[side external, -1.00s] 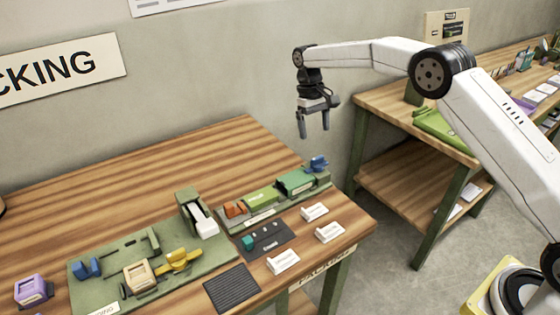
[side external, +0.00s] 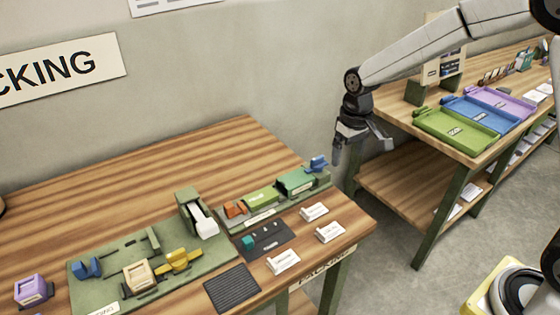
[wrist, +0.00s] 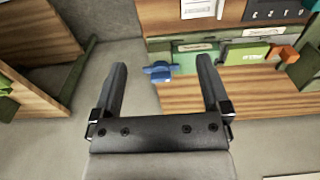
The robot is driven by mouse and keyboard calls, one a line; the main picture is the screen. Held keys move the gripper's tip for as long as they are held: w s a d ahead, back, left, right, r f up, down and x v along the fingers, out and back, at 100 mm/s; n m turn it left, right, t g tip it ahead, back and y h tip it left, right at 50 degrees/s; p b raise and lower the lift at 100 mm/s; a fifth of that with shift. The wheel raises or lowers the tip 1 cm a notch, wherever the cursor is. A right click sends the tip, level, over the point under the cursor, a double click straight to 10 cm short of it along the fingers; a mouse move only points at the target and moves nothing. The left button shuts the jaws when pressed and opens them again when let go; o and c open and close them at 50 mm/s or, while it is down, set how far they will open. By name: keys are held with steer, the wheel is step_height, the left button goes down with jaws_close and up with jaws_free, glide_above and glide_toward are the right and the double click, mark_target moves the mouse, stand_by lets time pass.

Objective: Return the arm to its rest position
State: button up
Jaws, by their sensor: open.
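My gripper (side external: 362,142) hangs in the air in the side external view, between the packing table (side external: 110,170) and the second table (side external: 385,97) at the right. Its jaws are open and nothing is between them. In the wrist view, my gripper's two fingers (wrist: 162,88) are spread wide. A blue clip-like piece (wrist: 160,71) shows beyond and between them, on the packing table, apart from the fingers. The same blue piece sits at the right end of the green holder row in the side external view (side external: 318,163).
The packing table carries a green fixture board (side external: 225,250), a dark ribbed mat (side external: 232,289), white label blocks (side external: 283,262) and a purple block (side external: 32,289). The second table holds green (side external: 455,130), blue (side external: 485,115) and purple (side external: 505,103) trays. Floor shows between the tables.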

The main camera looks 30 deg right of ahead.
steer(key=s+f+t, duration=0.2)
steer(key=s, duration=1.3)
steer(key=shift+s+a+f, duration=0.25)
steer(key=shift+s+f, duration=0.1)
